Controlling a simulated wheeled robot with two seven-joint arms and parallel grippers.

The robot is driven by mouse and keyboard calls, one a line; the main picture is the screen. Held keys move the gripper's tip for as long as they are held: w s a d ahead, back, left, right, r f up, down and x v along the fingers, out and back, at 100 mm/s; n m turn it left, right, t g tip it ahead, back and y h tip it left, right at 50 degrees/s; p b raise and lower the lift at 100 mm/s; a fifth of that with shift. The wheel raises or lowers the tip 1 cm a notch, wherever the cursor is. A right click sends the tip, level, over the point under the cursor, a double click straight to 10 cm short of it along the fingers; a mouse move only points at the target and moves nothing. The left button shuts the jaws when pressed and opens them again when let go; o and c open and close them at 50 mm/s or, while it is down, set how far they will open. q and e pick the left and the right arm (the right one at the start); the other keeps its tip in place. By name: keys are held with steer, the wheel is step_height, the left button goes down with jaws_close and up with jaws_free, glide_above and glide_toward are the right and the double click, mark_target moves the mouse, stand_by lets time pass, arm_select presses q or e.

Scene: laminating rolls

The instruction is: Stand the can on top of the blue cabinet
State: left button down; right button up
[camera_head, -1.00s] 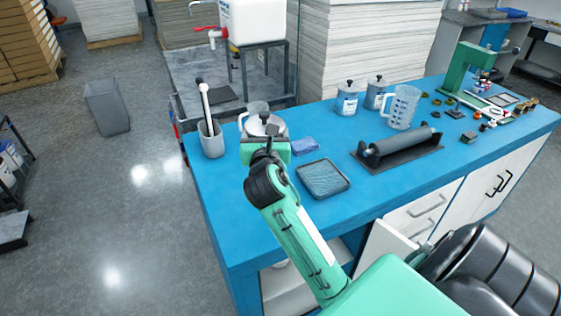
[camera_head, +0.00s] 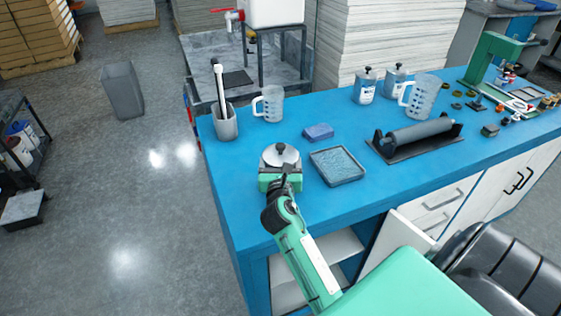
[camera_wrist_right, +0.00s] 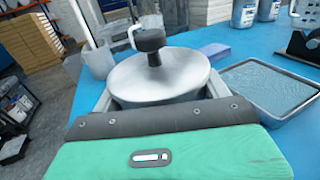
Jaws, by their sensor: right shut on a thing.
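The can (camera_head: 281,152) has a silver lid with a black knob; its body is mostly hidden by my gripper. My right gripper (camera_head: 280,168) is shut on it, near the left front part of the blue cabinet's top (camera_head: 240,185). In the right wrist view the can (camera_wrist_right: 160,72) looks upright, with its lid level, between the fingers of my gripper (camera_wrist_right: 162,98). Its base is hidden, so I cannot tell whether it touches the top. My left gripper is not in view.
A grey holder (camera_head: 219,122) with a brush and a clear jug (camera_head: 268,104) stand behind the can. A blue block (camera_head: 318,132) and a grey tray (camera_head: 338,166) lie to its right. A roller (camera_head: 416,136) and two similar cans (camera_head: 366,88) are farther right.

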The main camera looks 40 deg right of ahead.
steer(key=shift+r, duration=0.15)
steer(key=o, duration=2)
steer(key=shift+f, duration=0.2)
steer(key=shift+c, duration=0.2)
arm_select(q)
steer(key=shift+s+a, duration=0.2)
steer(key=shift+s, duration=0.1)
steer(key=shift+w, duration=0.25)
arm_select(e)
steer(key=shift+r, duration=0.1)
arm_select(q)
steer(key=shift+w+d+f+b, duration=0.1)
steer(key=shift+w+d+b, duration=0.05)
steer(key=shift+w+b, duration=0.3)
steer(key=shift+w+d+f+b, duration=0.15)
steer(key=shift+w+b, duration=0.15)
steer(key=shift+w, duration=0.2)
arm_select(e)
steer(key=v, duration=1.2)
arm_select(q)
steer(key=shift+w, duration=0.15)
arm_select(e)
steer(key=shift+d, duration=0.1)
